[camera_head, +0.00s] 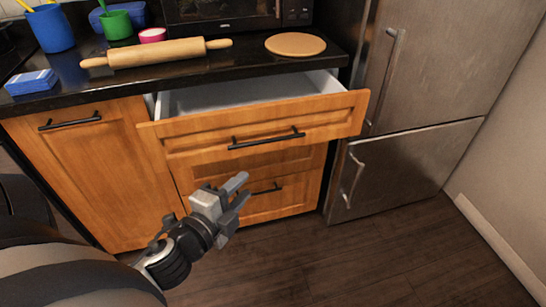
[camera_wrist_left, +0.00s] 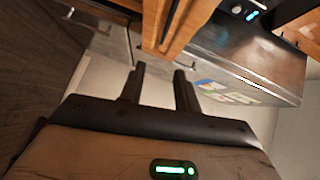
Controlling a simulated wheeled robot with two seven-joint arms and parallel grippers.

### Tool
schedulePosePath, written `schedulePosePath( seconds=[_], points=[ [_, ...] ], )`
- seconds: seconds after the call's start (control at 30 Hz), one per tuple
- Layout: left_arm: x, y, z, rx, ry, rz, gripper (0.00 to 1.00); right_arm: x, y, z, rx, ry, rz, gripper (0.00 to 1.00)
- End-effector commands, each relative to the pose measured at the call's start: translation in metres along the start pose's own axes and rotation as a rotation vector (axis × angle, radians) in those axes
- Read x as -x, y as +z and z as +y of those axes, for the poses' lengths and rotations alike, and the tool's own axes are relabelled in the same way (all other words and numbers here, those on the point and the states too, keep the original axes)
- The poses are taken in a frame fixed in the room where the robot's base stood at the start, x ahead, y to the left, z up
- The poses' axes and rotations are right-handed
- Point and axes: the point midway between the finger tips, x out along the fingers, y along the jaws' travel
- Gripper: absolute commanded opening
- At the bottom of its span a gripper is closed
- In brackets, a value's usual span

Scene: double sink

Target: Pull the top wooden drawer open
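The top wooden drawer (camera_head: 200,132) is pulled out from the cabinet, and its pale inside shows behind the front panel. Its black bar handle (camera_head: 266,138) runs along the middle of the front. My left gripper (camera_head: 240,190) is in front of the drawers, below and to the left of that handle and apart from it. In the left wrist view its two dark fingers (camera_wrist_left: 160,85) stand apart with nothing between them. A wooden edge (camera_wrist_left: 175,35) shows beyond the fingertips there. My right gripper is not in view.
A lower drawer (camera_head: 290,193) with a black handle is closed behind my left gripper. A closed cabinet door (camera_head: 95,165) is at the left. A steel fridge (camera_head: 435,60) stands at the right. The counter holds a rolling pin (camera_head: 155,52) and round board (camera_head: 295,44). Floor (camera_head: 350,260) in front is clear.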

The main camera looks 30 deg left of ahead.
Motion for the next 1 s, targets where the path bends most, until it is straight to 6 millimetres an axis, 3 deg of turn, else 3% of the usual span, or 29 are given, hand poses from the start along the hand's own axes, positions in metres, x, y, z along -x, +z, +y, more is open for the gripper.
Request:
schedulePosePath(
  seconds=[0.5, 0.7, 1.0],
  points=[
    [-0.110, 0.000, -0.001, 0.004, 0.000, -0.001, 0.32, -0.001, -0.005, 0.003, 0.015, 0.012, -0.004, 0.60],
    [-0.132, 0.000, 0.000, 0.006, 0.001, -0.001, 0.32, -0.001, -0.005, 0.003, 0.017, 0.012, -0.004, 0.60],
    [-0.138, 0.000, 0.000, 0.006, 0.003, -0.001, 0.32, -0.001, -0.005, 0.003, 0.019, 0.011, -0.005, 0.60]
  ],
)
